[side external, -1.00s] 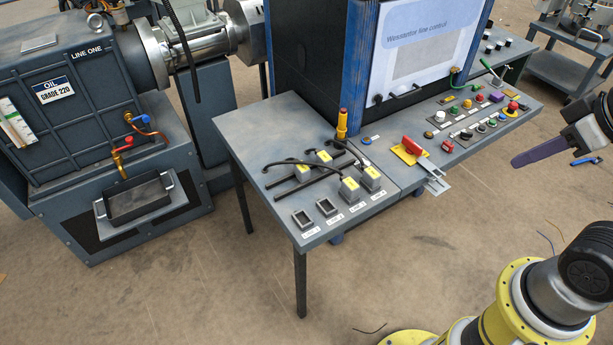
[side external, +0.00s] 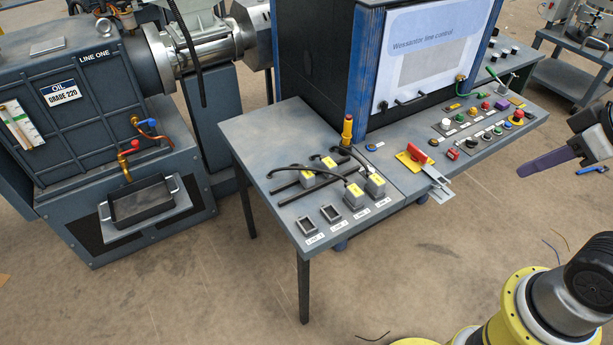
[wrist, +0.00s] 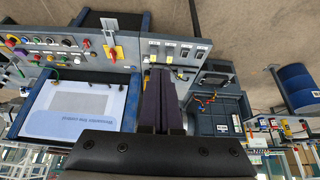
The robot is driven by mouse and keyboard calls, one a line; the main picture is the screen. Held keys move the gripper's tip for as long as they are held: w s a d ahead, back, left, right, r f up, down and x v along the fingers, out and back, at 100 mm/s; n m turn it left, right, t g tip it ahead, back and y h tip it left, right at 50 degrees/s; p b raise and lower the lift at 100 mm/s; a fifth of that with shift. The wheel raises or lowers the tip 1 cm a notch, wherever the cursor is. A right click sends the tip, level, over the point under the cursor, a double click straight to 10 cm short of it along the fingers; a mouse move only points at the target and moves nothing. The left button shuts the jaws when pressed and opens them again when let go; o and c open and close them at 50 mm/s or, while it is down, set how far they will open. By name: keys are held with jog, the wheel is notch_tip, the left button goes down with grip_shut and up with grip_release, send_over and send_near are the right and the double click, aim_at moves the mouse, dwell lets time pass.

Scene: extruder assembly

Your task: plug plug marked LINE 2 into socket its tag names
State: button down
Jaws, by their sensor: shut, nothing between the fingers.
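Several grey plugs with yellow tags are on the left end of the desk. Two plugs, one (side external: 354,196) left of the other (side external: 375,186), stand in the front socket row. Two more plugs, one (side external: 307,178) nearer and one (side external: 329,163) farther, are by the dark rails behind. Two front sockets, the left one (side external: 307,226) and its neighbour (side external: 331,213), are empty. The tag lettering is too small to read. My gripper (side external: 520,170) is shut and empty, well right of the desk; its dark purple fingers (wrist: 160,75) lie together in the wrist view.
A red-handled switch (side external: 416,153) and several buttons lie right of the plugs. The control cabinet (side external: 315,70) stands behind.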

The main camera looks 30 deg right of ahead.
aim_at(307, 172)
jog(key=shift+c, duration=2.2)
grip_release()
jog(key=w+r+t, duration=0.6)
jog(key=w+r, duration=0.2)
jog(key=w, duration=0.3)
jog(key=w+a+f+m+t, duration=0.1)
jog(key=w+a+t, duration=0.1)
jog(key=w, duration=0.8)
jog(key=w+a+m+t, duration=0.2)
jog(key=w+t, duration=0.1)
jog(key=w, duration=0.8)
jog(key=w+a+f, duration=0.2)
jog(key=w+f, duration=0.1)
jog(key=f, duration=0.4)
jog(key=w+a+f, duration=0.2)
jog(key=f, duration=0.5)
jog(key=s+a+f+n+g, duration=0.2)
jog(key=a+f, duration=0.1)
jog(key=f, duration=0.8)
jog(key=s+a+f+n+g, duration=0.1)
jog(key=s+a+f, duration=0.15)
jog(key=f, duration=0.85)
jog(key=x, duration=1.2)
jog(key=shift+w+d, duration=0.25)
jog(key=shift+w, duration=0.15)
